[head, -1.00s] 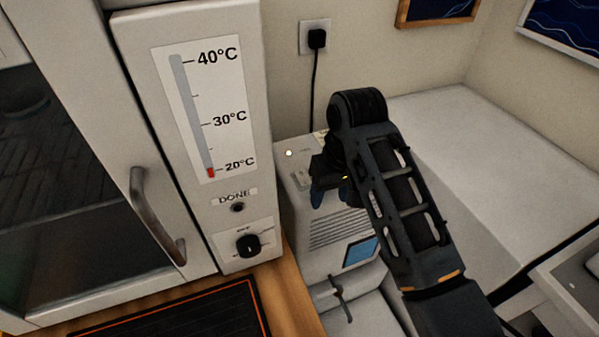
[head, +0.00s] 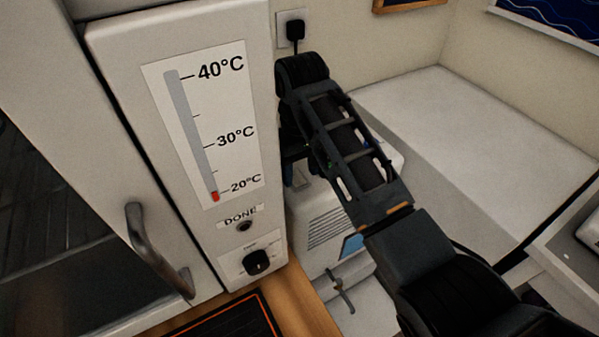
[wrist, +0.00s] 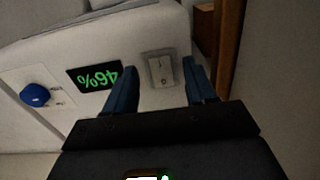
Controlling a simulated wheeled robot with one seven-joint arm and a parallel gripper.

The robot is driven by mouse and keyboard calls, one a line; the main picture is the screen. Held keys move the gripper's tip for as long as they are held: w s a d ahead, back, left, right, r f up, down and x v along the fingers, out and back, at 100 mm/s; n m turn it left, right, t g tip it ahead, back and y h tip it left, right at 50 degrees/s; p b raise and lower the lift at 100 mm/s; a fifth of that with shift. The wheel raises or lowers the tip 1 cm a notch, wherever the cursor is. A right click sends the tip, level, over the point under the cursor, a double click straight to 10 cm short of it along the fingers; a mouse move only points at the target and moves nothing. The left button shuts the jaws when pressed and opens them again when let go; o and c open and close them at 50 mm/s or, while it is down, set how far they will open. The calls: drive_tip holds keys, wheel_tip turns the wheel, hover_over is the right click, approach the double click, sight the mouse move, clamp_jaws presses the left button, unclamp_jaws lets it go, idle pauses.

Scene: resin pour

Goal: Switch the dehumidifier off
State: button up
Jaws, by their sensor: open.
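The dehumidifier (head: 325,222) is a pale box with a side grille, standing right of the tall heating cabinet. My arm hides much of its top in the head view. In the wrist view its top (wrist: 150,35) carries a grey rocker switch (wrist: 161,69), a dark display (wrist: 95,77) reading 46% in green, upside down, and a blue knob (wrist: 35,95). My gripper (wrist: 161,66) is open and empty, its two blue fingers apart with the switch just beyond and between their tips. I cannot tell whether they touch the panel or which way the rocker is set.
The cabinet (head: 110,45) with a temperature gauge, DONE button and black dial (head: 257,262) stands close at left. A black plug (head: 295,30) sits in the wall socket behind. A pale flat surface (head: 450,140) at right is clear. A black mat (head: 235,318) lies in front.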

drive_tip(key=shift+f, duration=0.95)
drive_tip(key=shift+c, duration=0.2)
clamp_jaws()
drive_tip(key=shift+w+a+r+g+h+b, duration=0.1)
drive_tip(key=shift+w+g+h+b, duration=0.15)
drive_tip(key=shift+g+h, duration=0.25)
drive_tip(key=shift+w+a+r+g+h+b, duration=0.1)
drive_tip(key=shift+g+h+b, duration=0.2)
drive_tip(key=shift+g, duration=0.4)
drive_tip(key=shift+o, duration=0.2)
unclamp_jaws()
